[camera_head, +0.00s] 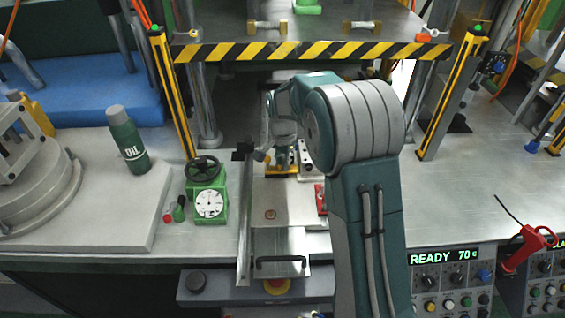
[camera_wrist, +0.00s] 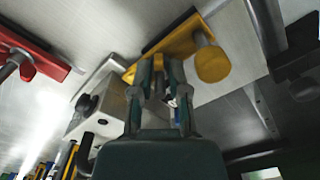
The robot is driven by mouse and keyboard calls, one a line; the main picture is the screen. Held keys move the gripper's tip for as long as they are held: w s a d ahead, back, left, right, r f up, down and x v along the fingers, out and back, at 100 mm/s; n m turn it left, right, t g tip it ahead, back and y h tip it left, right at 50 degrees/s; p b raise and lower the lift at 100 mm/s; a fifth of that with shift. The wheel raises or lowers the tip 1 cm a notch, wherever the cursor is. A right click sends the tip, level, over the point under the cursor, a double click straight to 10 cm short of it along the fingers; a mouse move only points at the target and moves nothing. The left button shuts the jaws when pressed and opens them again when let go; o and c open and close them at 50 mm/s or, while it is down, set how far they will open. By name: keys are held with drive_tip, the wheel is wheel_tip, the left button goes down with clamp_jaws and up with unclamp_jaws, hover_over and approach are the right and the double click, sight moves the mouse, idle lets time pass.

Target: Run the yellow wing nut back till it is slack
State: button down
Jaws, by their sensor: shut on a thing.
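A yellow clamp (camera_wrist: 178,46) lies across the top of the wrist view, with a rounded yellow knob (camera_wrist: 213,64) on its right end. My gripper (camera_wrist: 160,70) reaches to the clamp's near side, its two fingers closed on a small part there. I take this part to be the yellow wing nut, but the fingers hide most of it. In the head view my gripper (camera_head: 284,150) points down at the yellow clamp (camera_head: 283,170), which shows only in part behind the arm.
A red clamp (camera_wrist: 32,62) and a metal block with a dark knob (camera_wrist: 88,102) are left of my gripper in the wrist view. A striped press plate (camera_head: 310,50) hangs above the work area. A green dial gauge (camera_head: 208,203) stands to the left.

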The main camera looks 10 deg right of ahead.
drive_tip(key=shift+f, duration=0.1)
idle(0.3)
drive_tip(key=c, duration=0.6)
unclamp_jaws()
wheel_tip(320, 180, up, 12)
drive_tip(key=shift+w, duration=0.1)
